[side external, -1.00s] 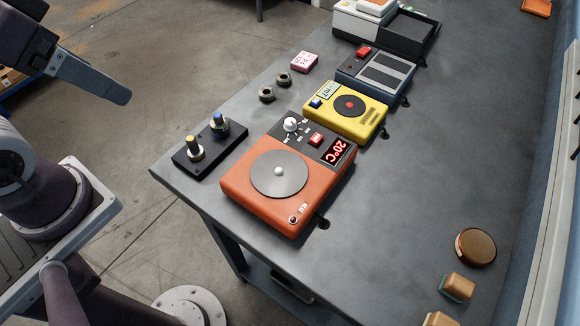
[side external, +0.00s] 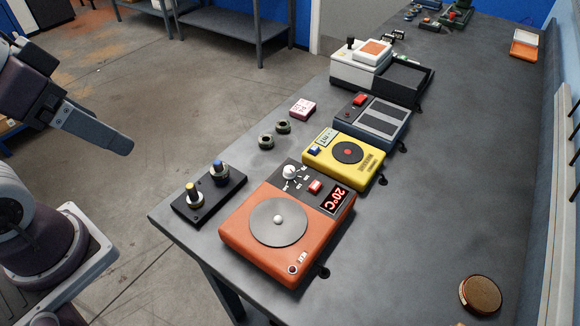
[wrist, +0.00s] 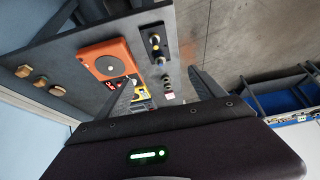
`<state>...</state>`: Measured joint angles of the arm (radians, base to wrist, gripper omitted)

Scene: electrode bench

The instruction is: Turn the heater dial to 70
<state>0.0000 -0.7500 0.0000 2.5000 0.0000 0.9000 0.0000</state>
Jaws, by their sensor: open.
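The heater is an orange box with a round grey hot plate (side external: 279,222). Its white dial (side external: 290,172) sits on a dark panel with marks around it. A red switch (side external: 315,186) is beside the dial. The lit display (side external: 334,200) reads 20°C. My gripper (side external: 125,144) is at the far left in the side view, off the table and well away from the dial. In the wrist view my gripper (wrist: 165,88) is open and empty, its two fingers spread apart. The heater (wrist: 97,53) shows there beyond the left finger, with its panel partly hidden.
A black stand (side external: 209,195) with two knobbed posts is left of the heater. A yellow device (side external: 322,158), a grey-blue device (side external: 350,112) and a white device (side external: 352,72) stand behind it. Two small rings and a pink block (side external: 302,108) are nearby. The table's right side is mostly clear.

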